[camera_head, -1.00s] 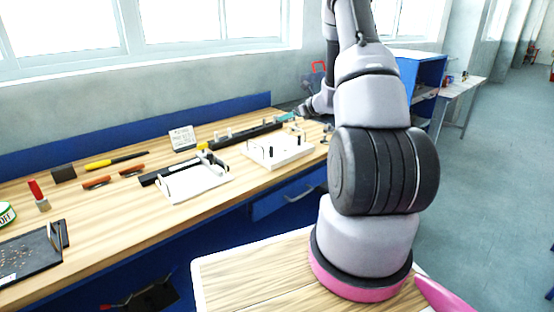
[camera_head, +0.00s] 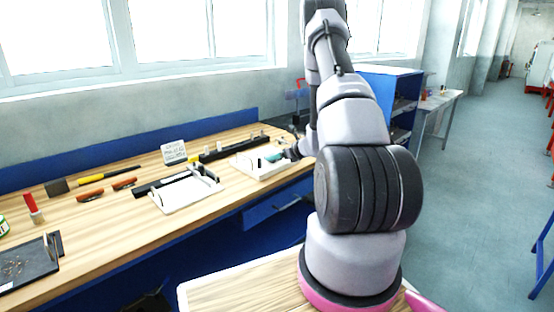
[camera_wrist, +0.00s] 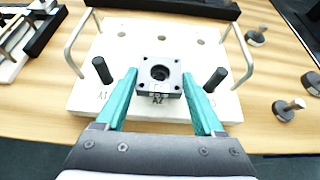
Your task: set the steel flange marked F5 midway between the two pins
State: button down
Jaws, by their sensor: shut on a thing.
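A square grey steel block with a round centre hole and corner holes, the flange (camera_wrist: 158,72), is between the teal fingers of my gripper (camera_wrist: 159,76) in the wrist view. My gripper is shut on it. I cannot make out an F5 mark on it. It is over the white board (camera_wrist: 75,98), between the left black pin (camera_wrist: 102,70) and the right black pin (camera_wrist: 216,79). I cannot tell whether it touches the board. In the head view, my teal gripper fingers (camera_head: 273,156) are over the right-hand white board (camera_head: 262,172).
Wire handles (camera_wrist: 77,44) rise at both sides of the board. A dark bar (camera_wrist: 175,7) lies behind it. Round metal pieces with stems (camera_wrist: 287,109) stand to the right. Another white fixture (camera_head: 187,191) stands left on the bench, beside a small sign (camera_head: 174,152).

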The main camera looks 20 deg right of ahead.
jog(key=shift+f, duration=0.4)
jog(key=shift+f, duration=0.15)
grip_release()
